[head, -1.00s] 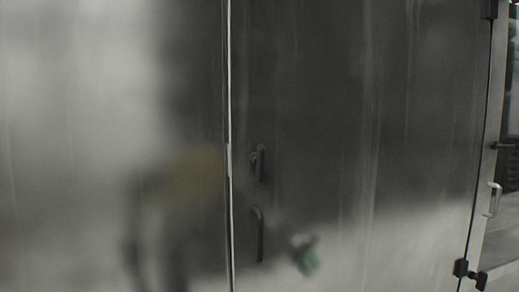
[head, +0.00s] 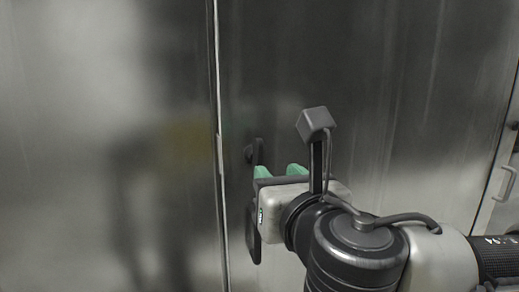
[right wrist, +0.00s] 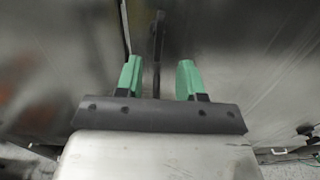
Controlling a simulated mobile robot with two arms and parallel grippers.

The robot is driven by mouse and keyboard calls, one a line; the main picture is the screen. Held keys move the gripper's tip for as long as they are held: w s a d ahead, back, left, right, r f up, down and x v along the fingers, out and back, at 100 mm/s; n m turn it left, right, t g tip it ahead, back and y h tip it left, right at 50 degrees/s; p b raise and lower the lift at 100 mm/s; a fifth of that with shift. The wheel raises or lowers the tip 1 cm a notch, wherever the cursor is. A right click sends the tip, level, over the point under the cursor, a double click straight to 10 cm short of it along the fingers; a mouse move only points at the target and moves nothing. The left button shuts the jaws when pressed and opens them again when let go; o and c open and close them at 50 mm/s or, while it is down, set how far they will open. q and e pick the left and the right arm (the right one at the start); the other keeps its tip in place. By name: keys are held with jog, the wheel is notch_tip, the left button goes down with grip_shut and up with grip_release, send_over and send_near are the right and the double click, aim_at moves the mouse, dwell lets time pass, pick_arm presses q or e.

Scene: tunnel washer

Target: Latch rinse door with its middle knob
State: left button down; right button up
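The rinse door (head: 370,75) is the wide steel panel right of the vertical seam, and it looks flush with the panel on the left. A dark knob (head: 255,151) is on it near the seam. A dark pull handle (head: 251,238) below is partly hidden by my right gripper (head: 280,171). This gripper is open and empty, its green fingertips just below and right of the knob in the head view. In the right wrist view, a dark upright fitting (right wrist: 158,38) shows beyond and between the spread fingers (right wrist: 159,78). My left gripper is out of view.
The left steel panel (head: 90,90) is bare and reflective, with blurred reflections. A light handle (head: 505,183) is on another door or frame at the far right. A floor strip shows low in the right wrist view.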

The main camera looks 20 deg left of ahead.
aim_at(260, 159)
jog(key=p+x, duration=0.3)
jog(key=x, duration=0.4)
jog(key=shift+w+a+r, duration=0.1)
jog(key=shift+w+a, duration=0.2)
jog(key=shift+w+a+p, duration=0.3)
jog(key=shift+w+p, duration=0.1)
jog(key=shift+w, duration=0.05)
grip_shut()
